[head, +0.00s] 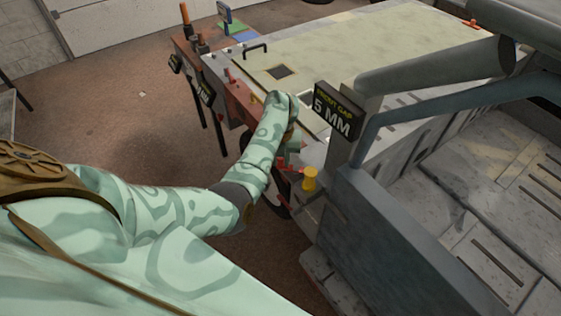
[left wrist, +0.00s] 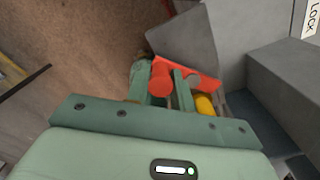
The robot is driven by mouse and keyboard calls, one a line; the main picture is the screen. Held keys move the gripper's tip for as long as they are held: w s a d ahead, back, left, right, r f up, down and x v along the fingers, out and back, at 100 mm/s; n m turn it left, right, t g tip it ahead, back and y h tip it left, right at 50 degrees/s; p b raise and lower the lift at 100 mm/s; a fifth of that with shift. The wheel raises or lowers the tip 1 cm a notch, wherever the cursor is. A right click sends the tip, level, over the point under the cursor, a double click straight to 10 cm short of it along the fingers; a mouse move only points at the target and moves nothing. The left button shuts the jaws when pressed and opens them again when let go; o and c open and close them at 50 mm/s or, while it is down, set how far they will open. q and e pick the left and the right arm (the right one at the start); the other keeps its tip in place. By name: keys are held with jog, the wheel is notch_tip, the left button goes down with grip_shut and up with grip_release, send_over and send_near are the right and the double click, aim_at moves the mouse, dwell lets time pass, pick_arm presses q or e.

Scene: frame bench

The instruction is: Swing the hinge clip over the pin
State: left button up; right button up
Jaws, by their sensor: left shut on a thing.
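My left gripper (head: 293,150) is at the near end of the bench, beside the grey post. In the left wrist view its two green fingers (left wrist: 161,88) are shut on a red part with a round knob and a flat arm, which looks like the hinge clip (left wrist: 160,75). In the head view, only small red bits show below the gripper. A yellow cylinder (head: 310,179), perhaps the pin, stands just right of the gripper. It also shows in the left wrist view (left wrist: 205,105), partly hidden behind the fingers. I cannot tell whether the clip touches it. My right gripper is out of view.
A black sign reading "5 MM" (head: 337,114) is close to the gripper, on the right. A grey frame with thick tubes (head: 435,68) fills the right side. The bench top (head: 370,45) lies beyond, with a black handle (head: 254,48). Open floor (head: 110,110) is on the left.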

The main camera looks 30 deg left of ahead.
pick_arm(q)
jog(key=m, duration=0.1)
jog(key=w+m, duration=0.1)
jog(key=m, duration=0.1)
jog(key=shift+w+a+m, duration=0.15)
jog(key=shift+w+m, duration=0.55)
jog(key=shift+m, duration=0.6)
jog(key=shift+w+m, duration=0.4)
jog(key=shift+m, duration=0.6)
grip_shut()
jog(key=o, duration=0.7)
grip_release()
jog(key=shift+r, duration=0.1)
notch_tip(320, 180, up, 16)
jog(key=p, duration=0.4)
jog(key=shift+r, duration=0.1)
